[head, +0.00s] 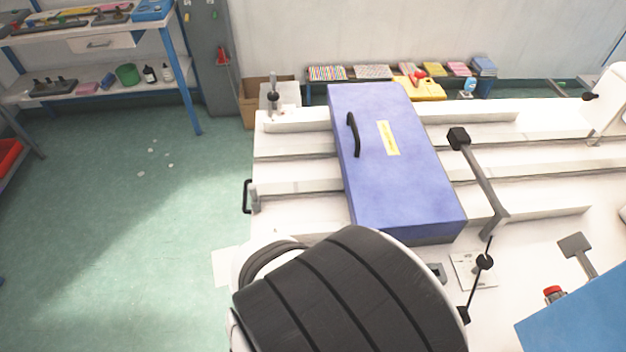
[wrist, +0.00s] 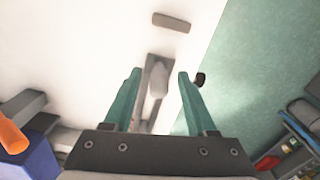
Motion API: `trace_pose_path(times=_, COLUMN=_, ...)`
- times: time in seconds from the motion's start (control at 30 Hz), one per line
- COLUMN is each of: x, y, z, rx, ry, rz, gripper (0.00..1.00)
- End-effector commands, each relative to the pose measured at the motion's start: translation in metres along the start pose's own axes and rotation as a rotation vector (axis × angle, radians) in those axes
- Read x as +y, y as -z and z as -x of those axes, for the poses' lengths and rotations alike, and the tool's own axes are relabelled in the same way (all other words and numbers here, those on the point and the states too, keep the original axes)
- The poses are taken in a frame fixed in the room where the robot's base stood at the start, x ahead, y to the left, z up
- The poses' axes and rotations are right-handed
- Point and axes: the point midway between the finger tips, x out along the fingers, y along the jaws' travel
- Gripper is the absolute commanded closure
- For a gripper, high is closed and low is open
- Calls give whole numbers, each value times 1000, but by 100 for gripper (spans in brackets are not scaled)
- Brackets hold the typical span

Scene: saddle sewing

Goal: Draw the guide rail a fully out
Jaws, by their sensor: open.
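My gripper (wrist: 159,76) shows in the wrist view with its two teal fingers apart and nothing clamped between them. A pale grey rounded post (wrist: 158,79) on a grey strip lies between and beyond the fingers; I cannot tell how far away. A small black knob (wrist: 200,79) is just right of the right finger. In the head view, pale rails run across the white machine bed, and a black pull handle (head: 247,196) is at its left edge. No label shows which rail is a. The gripper does not show in the head view.
A blue-violet cover box (head: 400,190) with a black handle (head: 354,135) stands across the rails. A grey lever (head: 484,185) is right of it. A blue-framed shelf (head: 100,88) stands at the back left.

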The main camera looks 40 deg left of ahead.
Motion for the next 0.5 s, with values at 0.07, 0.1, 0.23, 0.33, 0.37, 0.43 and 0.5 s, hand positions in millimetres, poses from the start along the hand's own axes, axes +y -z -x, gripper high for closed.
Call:
trace_pose_path(times=0.07, x=0, y=1, z=13, rx=5, ry=2, rz=-1, gripper=43)
trace_pose_path(times=0.1, x=0, y=1, z=22, rx=7, ry=3, rz=-1, gripper=43)
trace_pose_path(times=0.23, x=-1, y=2, z=62, rx=9, ry=3, rz=-1, gripper=43)
trace_pose_path(times=0.33, x=-1, y=2, z=94, rx=8, ry=3, rz=-1, gripper=43)
trace_pose_path(times=0.37, x=-1, y=1, z=103, rx=8, ry=3, rz=0, gripper=43)
trace_pose_path(times=0.43, x=0, y=1, z=121, rx=7, ry=2, rz=0, gripper=43)
trace_pose_path(times=0.5, x=0, y=1, z=135, rx=6, ry=2, rz=0, gripper=43)
